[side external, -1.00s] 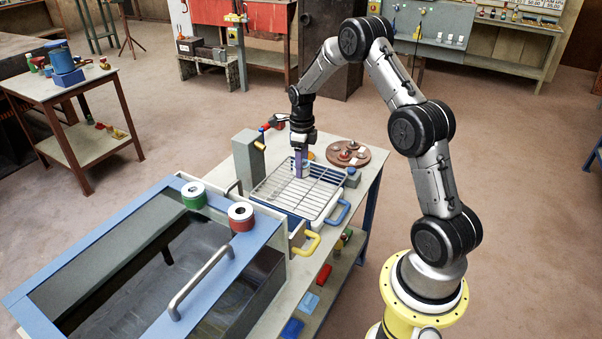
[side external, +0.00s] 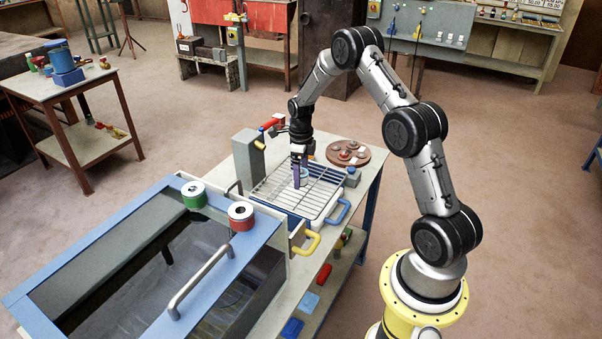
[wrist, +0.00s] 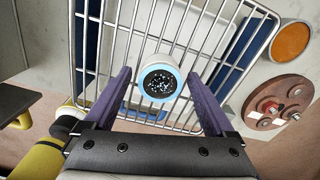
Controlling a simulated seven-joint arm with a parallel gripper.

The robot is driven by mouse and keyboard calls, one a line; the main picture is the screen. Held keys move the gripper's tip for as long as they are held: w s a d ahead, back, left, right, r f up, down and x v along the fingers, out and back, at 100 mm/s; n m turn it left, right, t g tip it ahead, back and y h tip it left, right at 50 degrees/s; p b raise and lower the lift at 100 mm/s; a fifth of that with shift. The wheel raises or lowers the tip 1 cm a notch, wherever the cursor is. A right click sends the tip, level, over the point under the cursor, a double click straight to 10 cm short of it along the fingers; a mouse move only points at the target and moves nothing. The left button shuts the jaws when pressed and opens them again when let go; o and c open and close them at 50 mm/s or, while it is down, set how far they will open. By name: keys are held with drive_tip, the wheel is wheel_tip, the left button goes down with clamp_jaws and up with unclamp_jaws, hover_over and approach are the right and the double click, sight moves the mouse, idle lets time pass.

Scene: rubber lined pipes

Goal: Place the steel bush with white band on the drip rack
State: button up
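The bush with the white band (wrist: 160,78) stands upright on the wires of the drip rack (wrist: 110,42). Its top shows a pale blue ring around a dark, speckled centre. In the side view the bush (side external: 304,173) is partly hidden by a finger. My gripper (wrist: 158,90) is open, with one purple finger on each side of the bush and a visible gap to each. In the side view my gripper (side external: 299,174) reaches down over the middle of the rack (side external: 275,187).
A green-banded bush (side external: 194,195) and a red-banded bush (side external: 241,215) stand on the blue tank rim. A round brown board (side external: 348,153) with small parts lies behind the rack. A grey post (side external: 247,160) stands left of the rack.

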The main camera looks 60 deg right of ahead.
wheel_tip(320, 180, up, 12)
drive_tip(key=s+a+r+n+t, duration=0.1)
drive_tip(key=s+a+r+n, duration=0.1)
drive_tip(key=a+r+n, duration=0.5)
drive_tip(key=s+a+r+n+t, duration=0.1)
drive_tip(key=s+a+r+n, duration=0.6)
drive_tip(key=a+r+n, duration=0.1)
drive_tip(key=s+a+n+t, duration=0.1)
drive_tip(key=s+a+n, duration=0.4)
drive_tip(key=s+n, duration=0.3)
drive_tip(key=s+a+n+t, duration=0.2)
drive_tip(key=s+a+n, duration=0.3)
drive_tip(key=s+n, duration=0.3)
drive_tip(key=shift+s+f+n+t, duration=0.15)
drive_tip(key=shift+s+n+t, duration=0.15)
drive_tip(key=shift+n, duration=0.9)
